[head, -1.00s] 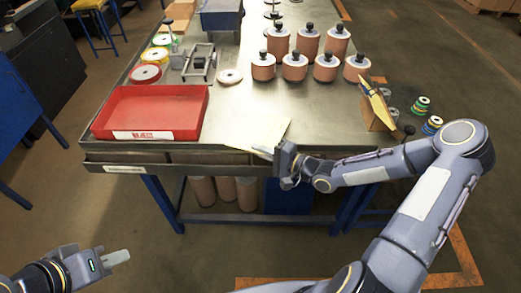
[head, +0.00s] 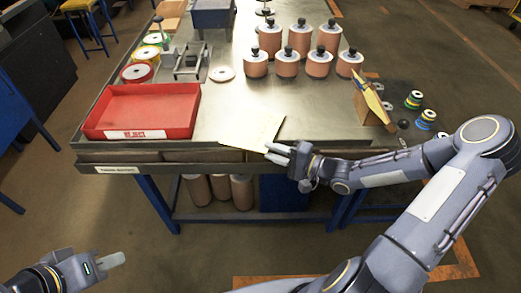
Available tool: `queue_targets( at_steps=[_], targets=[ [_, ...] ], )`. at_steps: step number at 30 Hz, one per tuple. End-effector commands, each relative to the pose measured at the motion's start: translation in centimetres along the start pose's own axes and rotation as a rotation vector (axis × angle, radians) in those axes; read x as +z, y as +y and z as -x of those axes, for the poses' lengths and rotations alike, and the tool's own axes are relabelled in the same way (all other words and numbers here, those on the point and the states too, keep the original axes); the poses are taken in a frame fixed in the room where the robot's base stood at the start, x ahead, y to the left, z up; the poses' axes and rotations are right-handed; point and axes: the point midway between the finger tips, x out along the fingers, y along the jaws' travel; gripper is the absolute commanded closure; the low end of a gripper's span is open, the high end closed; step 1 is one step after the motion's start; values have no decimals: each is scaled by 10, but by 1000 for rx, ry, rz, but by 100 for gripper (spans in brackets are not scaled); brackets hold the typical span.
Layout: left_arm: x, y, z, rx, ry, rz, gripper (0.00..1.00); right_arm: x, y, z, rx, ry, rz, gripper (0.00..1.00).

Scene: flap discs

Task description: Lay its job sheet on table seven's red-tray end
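The pale yellow job sheet (head: 253,128) lies on the steel table top (head: 325,115) by its front edge, to the right of the red tray (head: 107,109) and apart from it.
Several copper-coloured cylinders with black knobs (head: 287,64) stand at the back right of the table. A wooden holder (head: 371,103) is at the right, coloured spools (head: 138,72) at the left. A white disc (head: 222,74) lies behind the sheet.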

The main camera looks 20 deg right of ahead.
Motion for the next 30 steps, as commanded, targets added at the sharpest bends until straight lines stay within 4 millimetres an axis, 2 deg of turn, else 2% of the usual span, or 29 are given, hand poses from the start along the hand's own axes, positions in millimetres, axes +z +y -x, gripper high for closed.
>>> queue_targets(
  at_steps=[4, 11, 14, 17, 20, 21, 23, 26, 27, 30],
  targets=[
    [0, 0, 0, 0, 0, 0, 75, 0, 0, 15, 1, 2, -2, 75],
    [0, 0, 0, 0, 0, 0, 75, -3, 1, 18, 70, 27, 62, 75],
    [0, 0, 0, 0, 0, 0, 75, -12, 2, 19, 211, 87, 192, 75],
    [0, 0, 0, 0, 0, 0, 75, -24, -2, 32, 423, 173, 382, 75],
    [0, 0, 0, 0, 0, 0, 75, -31, -19, 63, 673, 263, 580, 75],
    [0, 0, 0, 0, 0, 0, 75, -30, -28, 78, 765, 290, 641, 75],
    [0, 0, 0, 0, 0, 0, 75, -22, -42, 102, 888, 315, 709, 75],
    [0, 0, 0, 0, 0, 0, 75, 8, -62, 140, 1035, 306, 764, 75],
    [0, 0, 0, 0, 0, 0, 75, 25, -66, 153, 1070, 283, 770, 75],
    [0, 0, 0, 0, 0, 0, 75, 72, -72, 175, 1089, 178, 772, 75]
  ],
)
